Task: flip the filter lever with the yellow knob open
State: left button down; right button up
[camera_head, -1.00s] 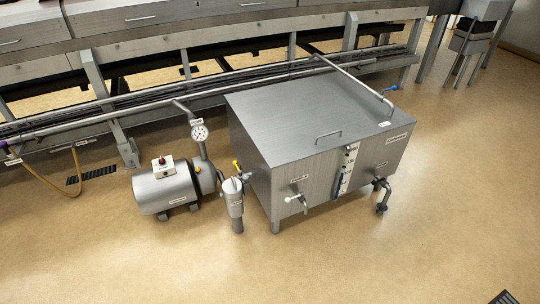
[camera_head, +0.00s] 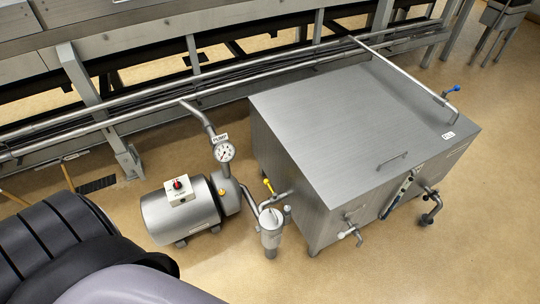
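The yellow-knobbed lever (camera_head: 268,185) sits on the pipe between the pump and the steel tank, just above the filter. The filter (camera_head: 271,228) is a small upright steel canister at the tank's left front corner. A large dark ribbed and grey rounded shape (camera_head: 70,255), which looks like part of my own arm, fills the lower left, apart from the lever. No fingertips of either gripper show.
The steel tank (camera_head: 340,120) stands at centre right, with a front tap (camera_head: 350,232) and a blue-handled valve (camera_head: 453,89). The pump (camera_head: 180,210) with a red-knobbed switch box and a pressure gauge (camera_head: 224,151) stands left of the filter. Floor in front is clear.

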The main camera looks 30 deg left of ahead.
aim_at(267, 181)
jog(key=i+j, duration=0.15)
jog(key=j, duration=0.3)
jog(key=i+j, duration=0.1)
jog(key=j, duration=0.3)
jog(key=i+j, duration=0.15)
jog(key=j, duration=0.3)
